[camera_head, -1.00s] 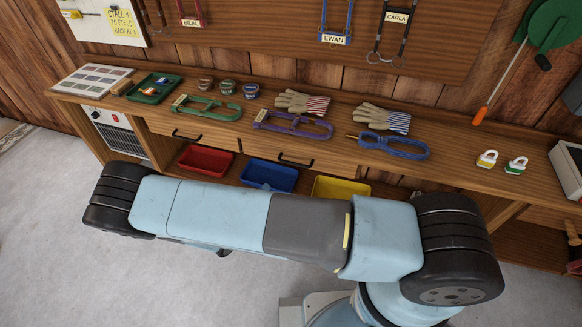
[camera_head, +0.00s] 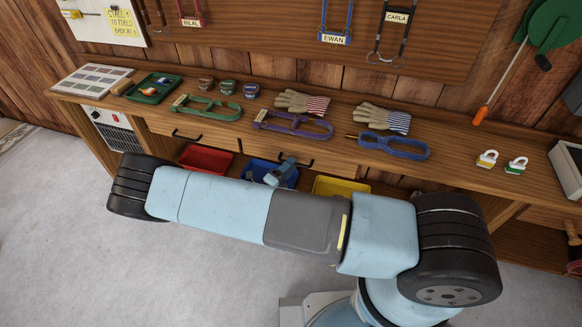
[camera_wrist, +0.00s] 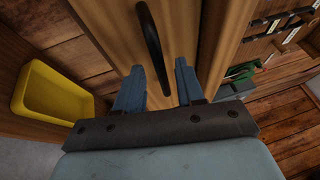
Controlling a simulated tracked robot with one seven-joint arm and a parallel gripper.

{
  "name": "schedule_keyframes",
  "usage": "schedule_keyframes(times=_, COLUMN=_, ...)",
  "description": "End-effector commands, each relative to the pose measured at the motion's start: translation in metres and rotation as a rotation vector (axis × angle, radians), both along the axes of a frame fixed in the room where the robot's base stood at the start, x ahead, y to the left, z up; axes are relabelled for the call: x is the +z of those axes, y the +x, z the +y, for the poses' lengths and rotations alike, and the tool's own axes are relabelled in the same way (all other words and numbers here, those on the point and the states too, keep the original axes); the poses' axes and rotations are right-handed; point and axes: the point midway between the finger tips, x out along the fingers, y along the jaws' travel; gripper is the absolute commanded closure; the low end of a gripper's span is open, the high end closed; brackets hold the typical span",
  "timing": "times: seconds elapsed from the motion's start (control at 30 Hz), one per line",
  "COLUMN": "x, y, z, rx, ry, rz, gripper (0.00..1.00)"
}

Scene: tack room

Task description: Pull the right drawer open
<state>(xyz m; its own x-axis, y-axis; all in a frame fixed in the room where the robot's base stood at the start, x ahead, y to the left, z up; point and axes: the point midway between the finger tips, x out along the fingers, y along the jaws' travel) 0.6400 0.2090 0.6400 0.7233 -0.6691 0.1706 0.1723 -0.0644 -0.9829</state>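The right drawer (camera_head: 272,150) is a wooden front under the bench top with a black bar handle (camera_head: 297,163). It looks closed. In the wrist view the drawer front (camera_wrist: 185,30) fills the middle, and the dark handle (camera_wrist: 150,35) runs down from the top edge. My gripper (camera_wrist: 159,66) is open, with one blue finger on each side of the handle's lower end. I cannot tell whether either finger touches it. In the head view my gripper (camera_head: 284,172) shows just below the handle, partly hidden by my arm.
The left drawer (camera_head: 190,128) has its own black handle. Red (camera_head: 205,158), blue (camera_head: 262,170) and yellow (camera_head: 340,187) bins sit below the drawers; the yellow bin is also at left in the wrist view (camera_wrist: 50,95).

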Motion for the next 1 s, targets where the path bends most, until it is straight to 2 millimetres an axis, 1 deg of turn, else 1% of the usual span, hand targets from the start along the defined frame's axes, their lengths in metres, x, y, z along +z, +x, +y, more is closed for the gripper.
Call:
schedule_keyframes(times=0.37, x=0.0007, y=0.0031, z=-0.0030, rx=0.000, ry=0.000, rz=0.000, gripper=0.63)
schedule_keyframes(times=0.73, x=0.0006, y=0.0030, z=-0.0030, rx=0.000, ry=-0.001, rz=0.001, gripper=0.98)
schedule_keyframes(times=0.77, x=0.0005, y=0.0030, z=-0.0030, rx=0.000, ry=-0.001, rz=0.001, gripper=1.00)
schedule_keyframes(times=1.0, x=0.0000, y=0.0029, z=-0.0032, rx=0.000, ry=0.001, rz=0.002, gripper=1.00)
